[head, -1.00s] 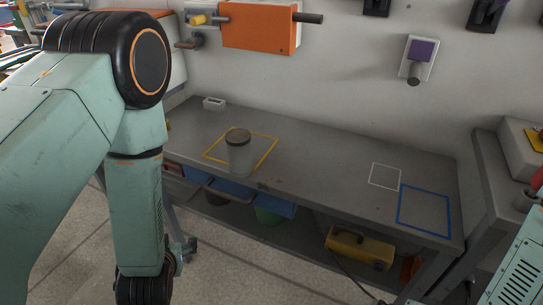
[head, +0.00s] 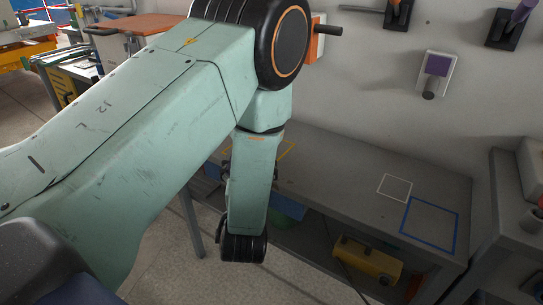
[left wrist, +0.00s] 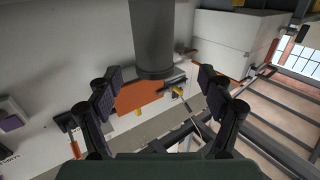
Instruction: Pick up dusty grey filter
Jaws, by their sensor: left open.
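In the left wrist view, which looks upside down, a dark grey cylinder (left wrist: 153,38) comes in from the top edge; I take it for the dusty grey filter. Its dark-rimmed end lies between and beyond the fingertips of my left gripper (left wrist: 160,74). The fingers are spread apart, with gaps on both sides, and hold nothing. In the head view my left arm covers the filter's place on the bench and most of the gripper; only small dark parts show beside the forearm. My right gripper is not in view.
The grey bench (head: 345,170) carries a white outline (head: 394,188) and a blue outline (head: 430,223); its right part is bare. A corner of a yellow outline (head: 290,148) shows beside my arm. An orange wall box (left wrist: 135,97) is behind the cylinder. A yellow case (head: 368,260) sits below.

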